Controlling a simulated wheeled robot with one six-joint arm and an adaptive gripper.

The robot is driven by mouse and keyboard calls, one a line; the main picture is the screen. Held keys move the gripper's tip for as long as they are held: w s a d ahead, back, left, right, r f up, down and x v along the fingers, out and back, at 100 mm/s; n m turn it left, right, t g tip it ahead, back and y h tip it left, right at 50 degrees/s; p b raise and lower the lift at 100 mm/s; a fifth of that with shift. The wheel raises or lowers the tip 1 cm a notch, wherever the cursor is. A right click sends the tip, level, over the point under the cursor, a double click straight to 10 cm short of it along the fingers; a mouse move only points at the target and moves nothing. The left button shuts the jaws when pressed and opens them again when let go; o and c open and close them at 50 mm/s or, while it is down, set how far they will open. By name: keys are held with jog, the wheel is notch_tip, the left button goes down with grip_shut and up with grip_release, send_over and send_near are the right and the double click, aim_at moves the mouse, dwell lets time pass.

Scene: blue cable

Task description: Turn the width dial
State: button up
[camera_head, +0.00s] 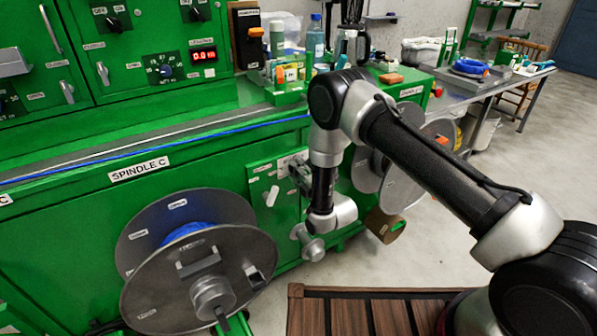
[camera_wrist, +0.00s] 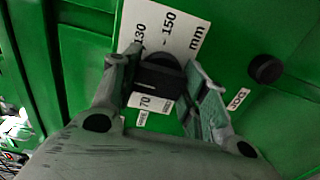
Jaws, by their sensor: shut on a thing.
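The width dial (camera_wrist: 158,78) is a black knob with a pale pointer line, on a green panel in the wrist view. A white scale label (camera_wrist: 172,28) beside it reads 130 - 150 mm, and part of a 70 shows below the knob. My gripper (camera_wrist: 163,74) is shut on the dial, one finger on each side of it. In the head view my gripper (camera_head: 299,174) is at the small green panel (camera_head: 262,190) on the machine front; there the dial is hidden behind it.
A black button (camera_wrist: 265,69) with a JOG label (camera_wrist: 237,99) is right of my gripper. A large grey spool (camera_head: 195,265) with blue cable stands left of my arm. More grey discs (camera_head: 412,165) are close on the right. A worktop with bottles (camera_head: 315,38) is above.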

jog(key=shift+r, duration=0.1)
jog(key=o, duration=1)
jog(key=v, duration=1.2)
